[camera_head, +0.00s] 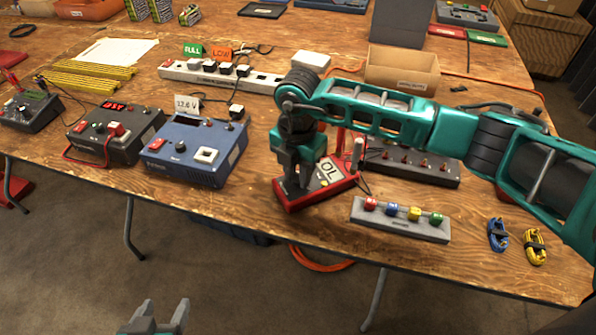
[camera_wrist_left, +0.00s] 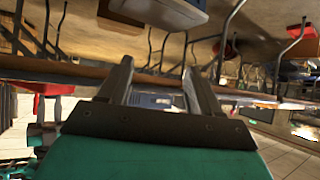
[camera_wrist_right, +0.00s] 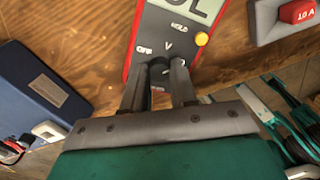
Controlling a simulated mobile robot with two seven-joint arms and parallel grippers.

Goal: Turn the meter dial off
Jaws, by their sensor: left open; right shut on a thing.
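The red meter (camera_head: 345,182) with a grey face lies on the wooden table, its display reading "OL". It also shows in the right wrist view (camera_wrist_right: 131,45), with "HOLD", "OFF" and "V" labels and a yellow button. My right gripper (camera_head: 302,180) reaches down over the meter. In the right wrist view the gripper (camera_wrist_right: 166,68) is shut on the dark dial (camera_wrist_right: 160,74) below the labels. The fingers hide much of the dial, so where it points is unclear. My left gripper (camera_head: 158,312) is open and empty, low in front of the table.
A blue power supply (camera_head: 185,165) stands left of the meter, and a dark one (camera_head: 103,145) beyond it. A grey block with coloured plugs (camera_head: 400,222) sits to the meter's right, near the front edge. A white power strip (camera_head: 262,82) and cardboard bin (camera_head: 402,75) are behind.

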